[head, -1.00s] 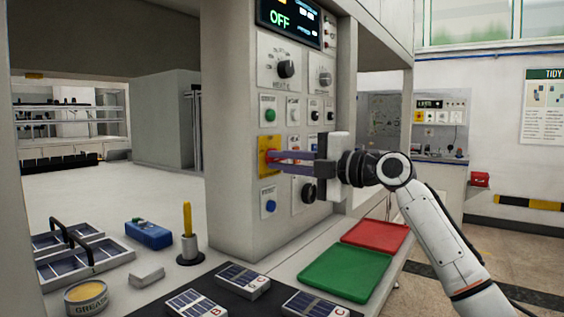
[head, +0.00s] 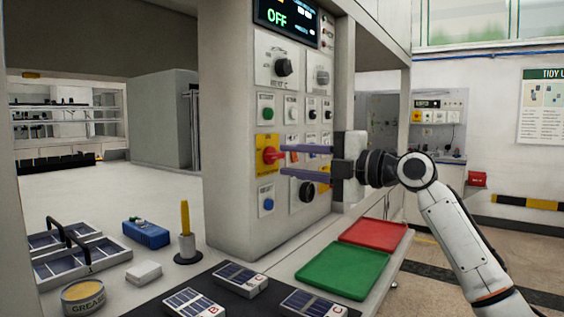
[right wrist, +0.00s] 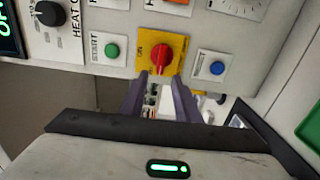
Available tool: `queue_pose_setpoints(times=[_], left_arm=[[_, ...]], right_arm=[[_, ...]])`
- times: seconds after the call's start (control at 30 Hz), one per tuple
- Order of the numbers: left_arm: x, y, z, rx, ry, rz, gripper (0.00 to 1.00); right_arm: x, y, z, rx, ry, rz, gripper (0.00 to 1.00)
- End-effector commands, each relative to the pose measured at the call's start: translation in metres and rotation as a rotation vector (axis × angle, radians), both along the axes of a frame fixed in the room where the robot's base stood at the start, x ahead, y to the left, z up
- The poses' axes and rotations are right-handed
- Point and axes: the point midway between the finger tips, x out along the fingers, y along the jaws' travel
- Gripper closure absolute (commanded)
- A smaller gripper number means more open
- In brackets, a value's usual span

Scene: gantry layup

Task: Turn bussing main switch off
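The main switch is a red rotary knob (head: 271,155) on a yellow plate (head: 266,141) on the grey panel. In the right wrist view the red knob (right wrist: 158,53) stands just beyond my fingertips, its grip running up and down the picture. My right gripper (head: 283,160) is open and empty, its two purple fingers pointing at the knob with a small gap before it. The fingers (right wrist: 159,77) also show in the right wrist view. The display (head: 284,15) above reads OFF. My left gripper is out of view.
Other panel controls are close by: a green start button (head: 267,113), a blue button (head: 267,205) and a black knob (head: 308,191). Below are a green tray (head: 346,272), a red tray (head: 373,235) and an upright yellow tool (head: 185,217). Space right of the panel is open.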

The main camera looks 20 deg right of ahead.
Motion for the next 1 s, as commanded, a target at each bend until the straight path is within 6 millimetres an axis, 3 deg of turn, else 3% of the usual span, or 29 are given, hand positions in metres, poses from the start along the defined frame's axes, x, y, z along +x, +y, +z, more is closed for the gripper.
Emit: queue_pose_setpoints(times=[0.2, 0.4, 1.0], left_arm=[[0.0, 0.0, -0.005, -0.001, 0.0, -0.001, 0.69], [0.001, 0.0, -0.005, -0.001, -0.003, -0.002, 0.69], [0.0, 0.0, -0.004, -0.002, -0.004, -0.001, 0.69]], right_arm=[[-0.034, -0.027, -0.002, -0.005, 0.0, -0.003, 0.7], [-0.05, -0.039, -0.001, -0.002, 0.001, -0.001, 0.7], [-0.052, -0.04, 0.0, -0.001, 0.0, 0.0, 0.7]])
